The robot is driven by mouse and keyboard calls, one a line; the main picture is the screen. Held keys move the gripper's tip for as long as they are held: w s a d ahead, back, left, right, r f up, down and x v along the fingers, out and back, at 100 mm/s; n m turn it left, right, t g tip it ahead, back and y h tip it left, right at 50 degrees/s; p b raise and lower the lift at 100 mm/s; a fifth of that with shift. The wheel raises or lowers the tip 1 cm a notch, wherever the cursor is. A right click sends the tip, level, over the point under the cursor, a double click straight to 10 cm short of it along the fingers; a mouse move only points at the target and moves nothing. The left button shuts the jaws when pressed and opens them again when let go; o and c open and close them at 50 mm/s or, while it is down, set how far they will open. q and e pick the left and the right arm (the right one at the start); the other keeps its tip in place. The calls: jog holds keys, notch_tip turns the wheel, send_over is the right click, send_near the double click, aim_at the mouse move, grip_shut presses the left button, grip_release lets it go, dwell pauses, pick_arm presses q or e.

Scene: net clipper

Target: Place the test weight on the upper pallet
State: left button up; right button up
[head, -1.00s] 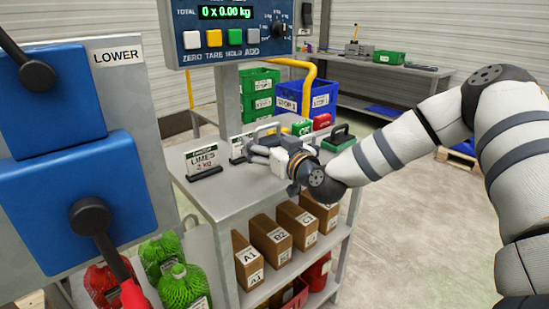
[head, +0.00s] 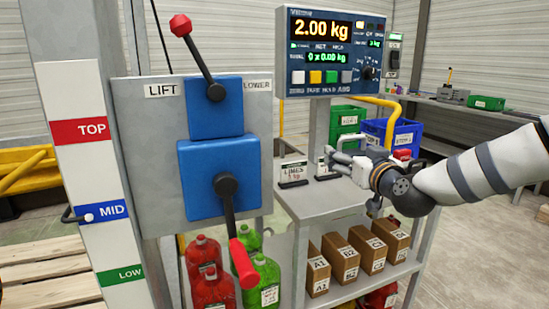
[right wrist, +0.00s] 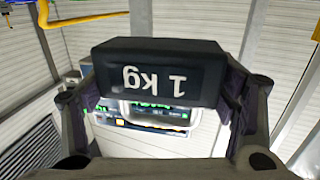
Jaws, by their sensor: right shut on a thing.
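The test weight (right wrist: 160,72) is a black block whose "1 kg" label appears upside down in the right wrist view, between my right gripper's fingers (right wrist: 165,95). In the head view my right gripper (head: 350,165) is shut over the scale bench, and the weight is hard to make out there. A wooden pallet (head: 40,262) shows at the lower left, partly cut off by the frame; I cannot tell whether it is the upper one. My left gripper is not in view.
A post (head: 88,170) carries TOP, MID and LOW marks, with a pointer at MID. A lever panel (head: 150,130) stands between pallet and bench (head: 330,200). The scale display (head: 330,50) reads 2.00 kg. Bottles (head: 205,260) and brown boxes (head: 340,255) sit below.

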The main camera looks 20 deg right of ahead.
jog(key=s+a+f, duration=0.2)
jog(key=s+a, duration=0.5)
jog(key=a, duration=0.1)
jog(key=s+a+f+y, duration=0.1)
jog(key=s+a+f, duration=0.1)
jog(key=s+a, duration=0.6)
jog(key=shift+s+a+f+n, duration=0.2)
jog(key=shift+f+n, duration=0.2)
